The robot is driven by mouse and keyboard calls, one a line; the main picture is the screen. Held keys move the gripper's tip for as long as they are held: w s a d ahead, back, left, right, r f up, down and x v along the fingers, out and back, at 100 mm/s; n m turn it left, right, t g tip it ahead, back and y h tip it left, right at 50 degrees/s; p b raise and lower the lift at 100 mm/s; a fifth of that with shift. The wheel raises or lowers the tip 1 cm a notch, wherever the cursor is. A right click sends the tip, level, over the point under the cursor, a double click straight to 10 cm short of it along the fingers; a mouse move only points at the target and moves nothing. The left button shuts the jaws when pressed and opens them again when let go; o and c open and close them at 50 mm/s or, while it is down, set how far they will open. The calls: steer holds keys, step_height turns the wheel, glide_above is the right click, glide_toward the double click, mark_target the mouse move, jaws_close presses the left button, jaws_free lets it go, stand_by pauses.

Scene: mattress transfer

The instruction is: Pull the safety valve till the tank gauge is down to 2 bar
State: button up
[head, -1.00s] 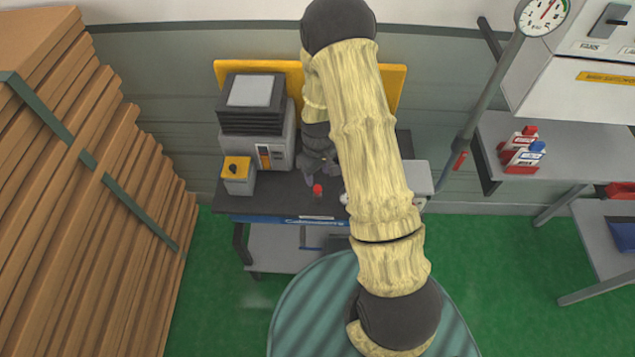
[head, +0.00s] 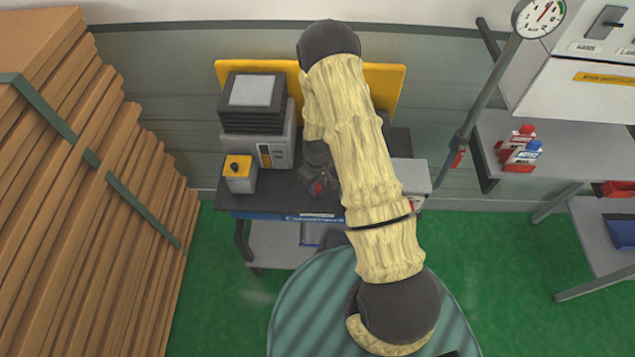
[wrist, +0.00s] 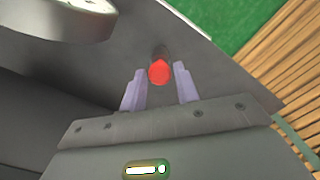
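A red knob (head: 319,187) stands on the dark bench, partly covered by my gripper in the head view. In the wrist view the red knob (wrist: 159,72) lies between the fingertips, on a short dark stem. I cannot tell whether this is the safety valve. My gripper (wrist: 159,80) is open, one pale finger on each side of the knob, with gaps showing. It also shows in the head view (head: 318,178), dark and low over the bench. A round white gauge (head: 541,18) is at the top right; its needle points nearly straight up, slightly right. Its figures are too small to read surely.
The bench (head: 270,203) also carries a grey machine (head: 262,144) and a yellow-topped box (head: 238,174) left of my gripper. A pipe with a red handle (head: 457,158) stands right. Stacked boards (head: 90,190) fill the left. Green floor (head: 490,260) is open at right.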

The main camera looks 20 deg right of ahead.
mark_target(318, 186)
jaws_close()
steer(key=shift+r, duration=0.8)
steer(key=shift+o, duration=2.1)
jaws_free()
step_height(318, 186, up, 17)
steer(key=b, duration=0.5)
steer(key=shift+r, duration=0.2)
